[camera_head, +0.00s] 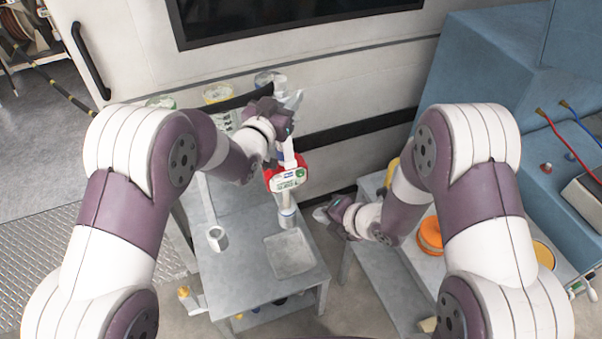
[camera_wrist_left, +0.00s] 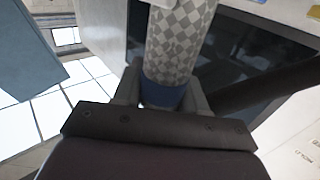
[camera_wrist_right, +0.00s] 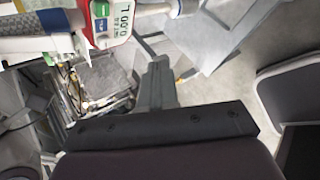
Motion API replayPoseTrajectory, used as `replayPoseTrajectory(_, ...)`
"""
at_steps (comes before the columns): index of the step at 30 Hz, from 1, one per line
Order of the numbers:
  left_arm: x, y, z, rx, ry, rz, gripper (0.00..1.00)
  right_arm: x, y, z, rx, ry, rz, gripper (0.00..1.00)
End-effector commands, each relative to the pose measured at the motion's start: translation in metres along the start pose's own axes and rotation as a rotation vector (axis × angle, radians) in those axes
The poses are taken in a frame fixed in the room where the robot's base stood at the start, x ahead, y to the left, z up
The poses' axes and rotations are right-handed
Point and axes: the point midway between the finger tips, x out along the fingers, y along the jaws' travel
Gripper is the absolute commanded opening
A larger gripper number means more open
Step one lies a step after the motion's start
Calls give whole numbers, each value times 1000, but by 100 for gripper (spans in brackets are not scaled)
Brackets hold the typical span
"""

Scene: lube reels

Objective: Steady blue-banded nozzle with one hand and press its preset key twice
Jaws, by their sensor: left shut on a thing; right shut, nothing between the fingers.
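The nozzle has a red meter body (camera_head: 287,176) with a pale display and a green patch, hanging above the grey table. In the left wrist view its grey checkered tube (camera_wrist_left: 181,40) carries a blue band (camera_wrist_left: 163,95). My left gripper (camera_head: 289,101) is shut around the tube at the blue band (camera_wrist_left: 163,100). My right gripper (camera_head: 322,213) is shut and empty, low and to the right of the meter, apart from it. In the right wrist view the meter (camera_wrist_right: 116,25) shows "0.00 L" and small blue and green patches, left of and beyond my closed fingertips (camera_wrist_right: 157,70).
The grey table (camera_head: 235,285) below has a square tray (camera_head: 290,253) and a round holder (camera_head: 216,238). Tubs (camera_head: 217,92) stand at the wall behind my left gripper. An orange round part (camera_head: 430,236) sits on the right bench. Floor shows between table and bench.

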Motion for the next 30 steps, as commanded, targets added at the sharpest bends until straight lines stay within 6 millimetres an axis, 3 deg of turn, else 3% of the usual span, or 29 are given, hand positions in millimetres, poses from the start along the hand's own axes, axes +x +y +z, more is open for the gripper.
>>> replayPoseTrajectory(14,0,0,1,0,-2,0,0,4,7,4,-4,-4,18,0)
replayPoseTrajectory(30,0,0,1,0,-2,0,0,53,44,41,-4,-5,18,0)
